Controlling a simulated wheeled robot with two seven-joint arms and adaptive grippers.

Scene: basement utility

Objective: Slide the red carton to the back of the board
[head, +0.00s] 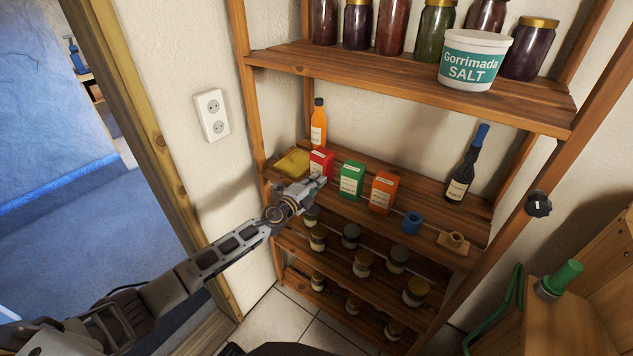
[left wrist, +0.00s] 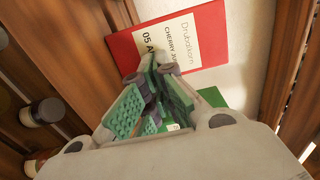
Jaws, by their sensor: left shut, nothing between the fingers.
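The red carton (head: 320,163) stands upright near the left end of the wooden shelf board (head: 410,166), close to its front half. In the left wrist view the carton (left wrist: 208,34) shows its white label with dark print. My left gripper (head: 319,181) is shut and empty, right in front of the carton's lower face and partly covering it. In the left wrist view its green-padded fingertips (left wrist: 158,68) overlap the carton's near edge; I cannot tell whether they touch it. My right gripper is not in view.
A green carton (head: 352,180) and an orange carton (head: 383,192) stand to the right. A yellow tray (head: 292,163) lies to the left, an orange bottle (head: 318,125) behind. A blue cup (head: 412,223) and dark bottle (head: 464,170) stand farther right. The upper shelf (head: 400,83) overhangs.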

